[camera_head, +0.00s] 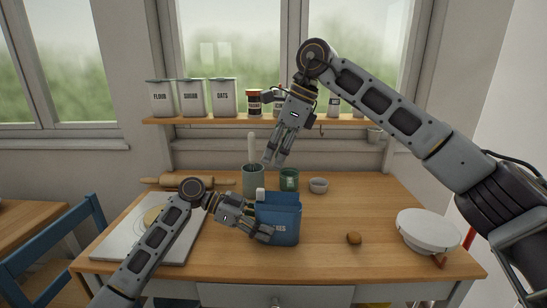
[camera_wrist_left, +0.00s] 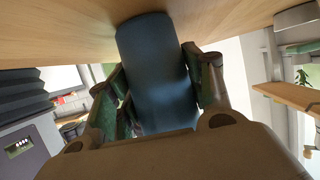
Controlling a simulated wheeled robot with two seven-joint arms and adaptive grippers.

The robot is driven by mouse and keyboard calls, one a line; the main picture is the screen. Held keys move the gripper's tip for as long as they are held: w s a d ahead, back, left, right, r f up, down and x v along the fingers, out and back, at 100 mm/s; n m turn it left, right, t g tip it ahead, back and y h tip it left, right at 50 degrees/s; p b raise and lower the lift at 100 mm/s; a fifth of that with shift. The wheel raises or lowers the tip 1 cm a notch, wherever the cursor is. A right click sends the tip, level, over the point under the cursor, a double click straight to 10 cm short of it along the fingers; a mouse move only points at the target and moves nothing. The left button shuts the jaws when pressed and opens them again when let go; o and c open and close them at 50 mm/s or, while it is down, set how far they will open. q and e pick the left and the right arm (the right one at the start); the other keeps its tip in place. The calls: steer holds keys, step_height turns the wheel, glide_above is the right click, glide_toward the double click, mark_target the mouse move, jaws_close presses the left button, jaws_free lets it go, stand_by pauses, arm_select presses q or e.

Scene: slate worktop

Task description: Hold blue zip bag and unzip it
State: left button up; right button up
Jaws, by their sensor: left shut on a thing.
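In the left wrist view the bag (camera_wrist_left: 158,70) fills the space between the fingers of my left gripper (camera_wrist_left: 160,95). My right gripper (camera_head: 273,160) hangs above and behind the bag, apart from it, with its fingers pointing down. Its fingers are too small to tell whether they are open or shut. The bag's zip cannot be made out.
A pale board (camera_head: 122,244) lies left. The front middle is clear.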

arm_select(q)
steer(key=shift+f, duration=0.1)
steer(key=o, duration=1)
steer(key=shift+a, duration=0.1)
steer(key=shift+v, duration=5.95)
steer(key=shift+r, duration=0.25)
step_height(320, 180, up, 9)
steer(key=p, duration=0.9)
steer(key=shift+f, duration=0.1)
steer(key=shift+r+p, duration=0.45)
steer(key=shift+p, duration=0.05)
